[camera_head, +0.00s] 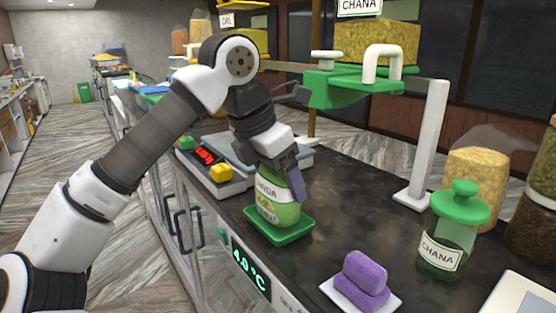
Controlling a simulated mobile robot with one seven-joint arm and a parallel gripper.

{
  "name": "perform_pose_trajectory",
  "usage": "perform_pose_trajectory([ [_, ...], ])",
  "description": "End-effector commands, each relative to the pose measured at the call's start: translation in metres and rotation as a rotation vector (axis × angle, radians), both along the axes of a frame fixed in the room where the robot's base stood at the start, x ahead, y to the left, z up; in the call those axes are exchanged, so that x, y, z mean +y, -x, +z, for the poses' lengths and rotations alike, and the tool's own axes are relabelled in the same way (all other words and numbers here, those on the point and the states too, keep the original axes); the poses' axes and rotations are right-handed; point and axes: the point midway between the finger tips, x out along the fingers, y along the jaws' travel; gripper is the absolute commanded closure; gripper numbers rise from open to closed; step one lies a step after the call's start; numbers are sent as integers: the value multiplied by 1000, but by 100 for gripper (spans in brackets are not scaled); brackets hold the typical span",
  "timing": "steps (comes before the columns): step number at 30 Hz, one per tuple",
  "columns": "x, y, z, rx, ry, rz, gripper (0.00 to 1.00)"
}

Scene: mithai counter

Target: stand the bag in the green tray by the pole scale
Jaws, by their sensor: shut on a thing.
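The bag (276,212) is green and pale, with a partly covered label. It looks upright, with its lower end inside the rim of the green tray (282,239); I cannot tell whether it bears on the tray floor. My gripper (284,183) comes down from above and is shut on the upper part of the bag, hiding its top. The tray lies on the dark counter near its front edge. A white pole (428,150) on a flat white base stands to the right of the tray, apart from it.
A green-lidded CHANA jar (452,235) stands at right. A green bracket (340,92) overhangs behind. Bare counter (345,200) lies right of the tray.

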Motion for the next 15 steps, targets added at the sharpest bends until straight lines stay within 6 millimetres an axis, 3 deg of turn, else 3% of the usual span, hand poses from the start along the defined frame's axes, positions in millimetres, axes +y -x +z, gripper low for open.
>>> perform_pose_trajectory([
  [15,0,0,-9,-2,1,0,50],
])
